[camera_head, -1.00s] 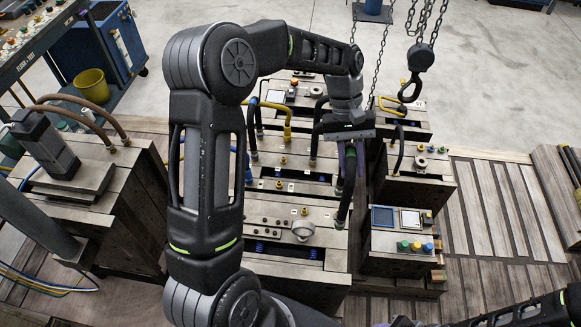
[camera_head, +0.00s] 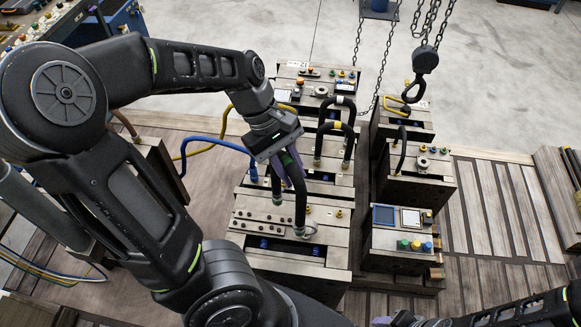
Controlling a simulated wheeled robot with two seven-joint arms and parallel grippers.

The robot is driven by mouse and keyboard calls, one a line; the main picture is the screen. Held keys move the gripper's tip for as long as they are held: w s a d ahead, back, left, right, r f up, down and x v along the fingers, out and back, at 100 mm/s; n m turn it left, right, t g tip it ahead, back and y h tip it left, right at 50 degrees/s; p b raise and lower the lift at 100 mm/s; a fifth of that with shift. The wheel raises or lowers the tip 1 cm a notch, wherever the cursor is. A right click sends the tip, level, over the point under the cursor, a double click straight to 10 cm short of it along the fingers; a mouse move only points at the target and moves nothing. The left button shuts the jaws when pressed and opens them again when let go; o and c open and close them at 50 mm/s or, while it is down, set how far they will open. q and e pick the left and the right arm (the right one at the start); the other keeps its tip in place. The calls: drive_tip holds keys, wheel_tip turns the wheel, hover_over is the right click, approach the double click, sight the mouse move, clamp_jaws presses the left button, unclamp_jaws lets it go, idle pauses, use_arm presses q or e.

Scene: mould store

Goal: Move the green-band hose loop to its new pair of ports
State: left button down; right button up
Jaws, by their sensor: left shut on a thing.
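My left gripper (camera_head: 287,163) is shut on a black hose loop, taken as the green-band one, above the front mould blocks. The gripper covers the loop's top, and its band is hard to make out. One leg of the hose loop (camera_head: 300,208) hangs down over the front block (camera_head: 255,225), close to a round metal fitting (camera_head: 306,231). The other leg ends farther back, near the block behind. I cannot tell whether either end sits in a port. My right gripper (camera_head: 392,321) shows only partly at the bottom edge, and its jaws are unclear.
Two other black hose loops stand behind, one with a yellow band (camera_head: 336,126). A blue hose (camera_head: 208,140) and a yellow hose (camera_head: 224,122) run on the left. A crane hook (camera_head: 420,72) hangs at the back right. Another mould stack (camera_head: 400,263) stands right, with open planking beyond.

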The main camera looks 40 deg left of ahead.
use_arm(q)
drive_tip(key=shift+s+d, duration=0.1)
drive_tip(key=shift+s, duration=0.05)
drive_tip(key=shift+n, duration=0.3)
